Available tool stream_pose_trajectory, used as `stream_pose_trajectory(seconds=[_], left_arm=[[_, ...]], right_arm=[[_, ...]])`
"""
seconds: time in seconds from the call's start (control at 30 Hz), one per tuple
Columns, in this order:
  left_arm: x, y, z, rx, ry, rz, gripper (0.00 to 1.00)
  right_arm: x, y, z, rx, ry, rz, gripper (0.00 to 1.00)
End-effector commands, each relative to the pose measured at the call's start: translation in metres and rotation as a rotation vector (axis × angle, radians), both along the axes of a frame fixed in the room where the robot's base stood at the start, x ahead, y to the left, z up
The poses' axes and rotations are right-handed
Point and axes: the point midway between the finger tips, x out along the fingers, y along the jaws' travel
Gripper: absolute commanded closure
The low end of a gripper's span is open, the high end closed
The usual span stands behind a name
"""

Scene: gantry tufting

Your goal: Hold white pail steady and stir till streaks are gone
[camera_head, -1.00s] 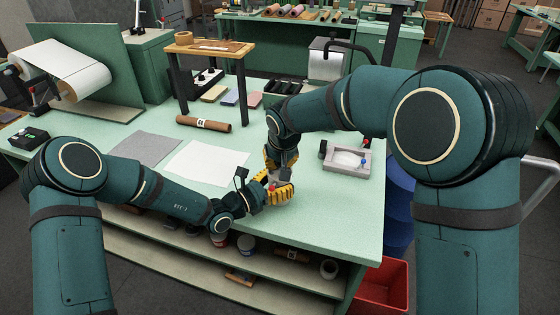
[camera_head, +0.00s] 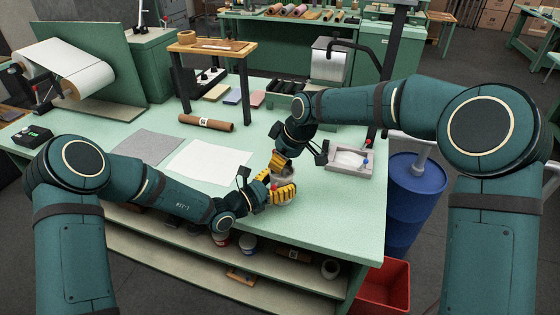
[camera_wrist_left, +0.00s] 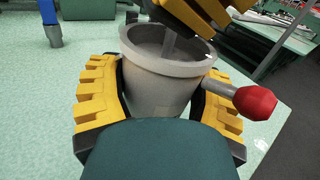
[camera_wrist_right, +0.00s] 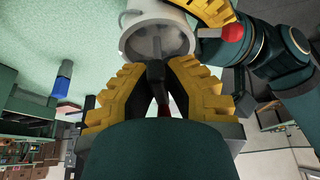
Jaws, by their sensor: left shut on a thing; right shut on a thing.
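The white pail (camera_wrist_left: 160,88) looks light grey and stands upright between the fingers of my left gripper (camera_wrist_left: 158,72), which is shut on its sides. A side handle with a red knob (camera_wrist_left: 254,102) sticks out from the pail. My right gripper (camera_wrist_right: 156,82) is shut on a dark-handled stirrer (camera_wrist_right: 154,74). The stirrer's grey lower end reaches into the pail's mouth, also seen in the left wrist view (camera_wrist_left: 171,45). Both grippers meet near the table's front edge in the head view, left (camera_head: 277,192) below right (camera_head: 281,163). Streaks inside cannot be made out.
A white sheet (camera_head: 208,162) and grey sheet (camera_head: 147,146) lie left of the pail. A pale tray (camera_head: 350,161) sits to the right, and a brown roll (camera_head: 206,123) behind. A blue drum (camera_head: 415,195) and red bin (camera_head: 383,287) stand beyond the table's right edge.

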Motion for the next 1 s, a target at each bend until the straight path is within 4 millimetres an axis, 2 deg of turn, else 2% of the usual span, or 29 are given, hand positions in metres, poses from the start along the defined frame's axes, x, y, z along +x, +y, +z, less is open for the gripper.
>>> stream_pose_trajectory(seconds=[0.33, 0.87, 0.9, 0.97, 1.0], left_arm=[[0.0008, 0.0006, 0.0002, -0.001, 0.0, 0.002, 0.76], [0.001, 0.0008, 0.0003, -0.001, 0.0, 0.003, 0.76], [0.001, 0.0008, 0.0003, -0.001, 0.0, 0.003, 0.76], [0.001, 0.0008, 0.0003, -0.001, 0.0, 0.003, 0.76], [0.001, 0.0007, 0.0003, -0.001, 0.0, 0.003, 0.76]], right_arm=[[-0.0018, 0.0006, -0.0012, 0.001, 0.004, 0.137, 1.0], [-0.0023, 0.0008, -0.0009, 0.001, 0.004, 0.161, 1.0], [-0.0023, 0.0007, -0.0009, 0.001, 0.004, 0.161, 0.86], [-0.0022, 0.0008, -0.0009, 0.002, 0.003, 0.16, 0.65], [-0.0021, 0.0008, -0.0007, 0.002, 0.003, 0.16, 0.59]])
